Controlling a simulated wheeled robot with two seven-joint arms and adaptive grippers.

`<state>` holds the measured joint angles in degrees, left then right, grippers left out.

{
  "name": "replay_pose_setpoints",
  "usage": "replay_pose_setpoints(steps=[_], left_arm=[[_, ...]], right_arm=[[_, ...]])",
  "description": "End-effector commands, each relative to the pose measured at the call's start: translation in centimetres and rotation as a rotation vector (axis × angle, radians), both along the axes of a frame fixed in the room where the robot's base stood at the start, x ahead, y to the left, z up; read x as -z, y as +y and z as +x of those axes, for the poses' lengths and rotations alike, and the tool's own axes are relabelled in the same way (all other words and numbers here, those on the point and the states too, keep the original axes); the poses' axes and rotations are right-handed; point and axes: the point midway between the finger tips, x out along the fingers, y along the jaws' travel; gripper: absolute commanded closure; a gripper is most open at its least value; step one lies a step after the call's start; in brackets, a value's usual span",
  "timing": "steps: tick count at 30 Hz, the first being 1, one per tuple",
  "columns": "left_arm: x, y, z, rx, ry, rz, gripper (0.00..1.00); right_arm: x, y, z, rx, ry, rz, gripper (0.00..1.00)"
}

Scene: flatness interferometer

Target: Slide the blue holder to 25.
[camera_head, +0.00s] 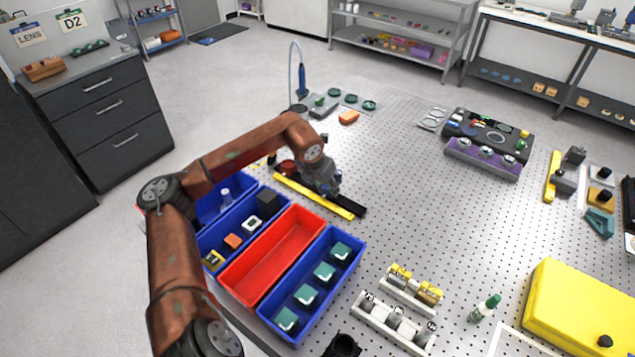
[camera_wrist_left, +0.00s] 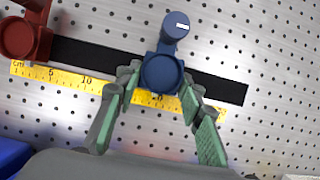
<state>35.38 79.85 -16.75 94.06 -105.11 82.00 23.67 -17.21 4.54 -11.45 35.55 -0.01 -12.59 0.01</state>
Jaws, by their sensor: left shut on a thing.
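The blue holder (camera_wrist_left: 161,73) stands on a black rail (camera_wrist_left: 228,90), close to the 20 mark of the yellow scale (camera_wrist_left: 60,76) in the left wrist view. My left gripper (camera_wrist_left: 162,86) is shut on the blue holder, one green-padded finger on each side. A red holder (camera_wrist_left: 17,38) sits near the scale's low end, apart from the blue one. In the head view, my left gripper (camera_head: 327,184) is over the rail and hides most of the blue holder. The red holder (camera_head: 287,167) shows to its left. My right gripper is not in view.
Blue bins and a red bin (camera_head: 262,268) stand in front of the rail. An orange block (camera_head: 348,117) and a grey stand with a blue pen-like tool (camera_head: 302,80) are behind it. Bare perforated table (camera_head: 400,190) lies to the right. The rail continues free right of the blue holder.

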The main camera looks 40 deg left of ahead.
Motion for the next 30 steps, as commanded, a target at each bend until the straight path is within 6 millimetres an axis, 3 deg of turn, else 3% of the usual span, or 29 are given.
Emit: replay_pose_setpoints(steps=[1,6,18,19,25,30], left_arm=[[-0.1,-1.7,0.3,0.009,-0.003,-0.003,1.00],[-0.1,-4.8,0.6,0.006,-0.002,-0.003,1.00],[-0.1,-5.5,0.6,0.000,-0.003,-0.001,1.00],[-0.1,-5.5,0.6,0.000,-0.003,-0.001,0.63],[-0.1,-5.5,0.6,0.000,-0.002,-0.001,0.49],[0.0,-5.5,0.6,0.000,-0.001,-0.001,0.48]], right_arm=[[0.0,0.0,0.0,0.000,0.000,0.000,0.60],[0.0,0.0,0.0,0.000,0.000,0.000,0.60],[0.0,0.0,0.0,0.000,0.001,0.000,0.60],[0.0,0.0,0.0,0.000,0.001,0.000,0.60],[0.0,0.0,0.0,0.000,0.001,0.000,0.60],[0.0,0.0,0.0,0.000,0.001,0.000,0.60]])
